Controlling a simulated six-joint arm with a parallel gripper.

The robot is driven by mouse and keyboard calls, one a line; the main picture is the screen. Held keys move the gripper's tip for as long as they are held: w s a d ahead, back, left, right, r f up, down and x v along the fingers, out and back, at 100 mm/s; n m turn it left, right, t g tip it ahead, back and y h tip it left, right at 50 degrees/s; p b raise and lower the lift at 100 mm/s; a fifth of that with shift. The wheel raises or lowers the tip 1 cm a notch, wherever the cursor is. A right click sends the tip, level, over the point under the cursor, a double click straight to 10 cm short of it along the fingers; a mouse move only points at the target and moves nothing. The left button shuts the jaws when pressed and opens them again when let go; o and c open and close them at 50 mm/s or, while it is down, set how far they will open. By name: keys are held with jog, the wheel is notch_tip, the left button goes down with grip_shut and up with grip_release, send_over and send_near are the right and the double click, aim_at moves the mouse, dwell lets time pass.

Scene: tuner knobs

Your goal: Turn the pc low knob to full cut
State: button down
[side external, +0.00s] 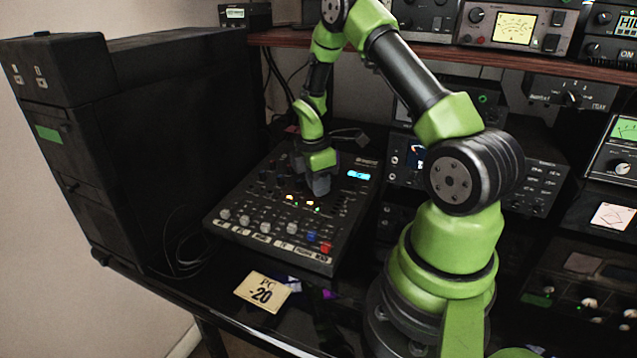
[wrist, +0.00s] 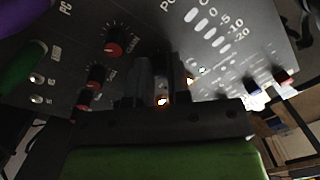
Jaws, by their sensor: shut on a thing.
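The mixer (side external: 262,213) is a dark console with rows of small knobs, pale knobs along its front edge and a lit blue display. My gripper (side external: 318,184) points down onto its upper middle area. In the wrist view my gripper (wrist: 160,80) has its two dark fingers close together against the panel, shut on a knob. The fingers hide that knob, so its label and pointer cannot be read. A column of black and red knobs (wrist: 115,43) stands left of the fingers. A paper card (side external: 263,291) reading "PC -20" lies in front of the mixer.
A large black cabinet (side external: 150,140) stands left of the mixer. Racks of radio gear (side external: 520,185) and a wooden shelf (side external: 420,45) stand behind and right. Lit buttons (wrist: 162,101) sit close to the fingers. Cables (side external: 185,250) lie by the cabinet.

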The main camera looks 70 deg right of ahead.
aim_at(312, 199)
jog(key=n, duration=0.7)
jog(key=shift+h, duration=0.3)
jog(key=n, duration=0.7)
jog(key=shift+a, duration=0.1)
jog(key=shift+n, duration=0.3)
jog(key=c, duration=1.1)
grip_release()
jog(key=r, duration=0.3)
jog(key=a+r, duration=0.1)
jog(key=r, duration=0.5)
jog(key=shift+w+a+r, duration=0.3)
jog(key=shift+a+r, duration=0.05)
jog(key=shift+r, duration=0.05)
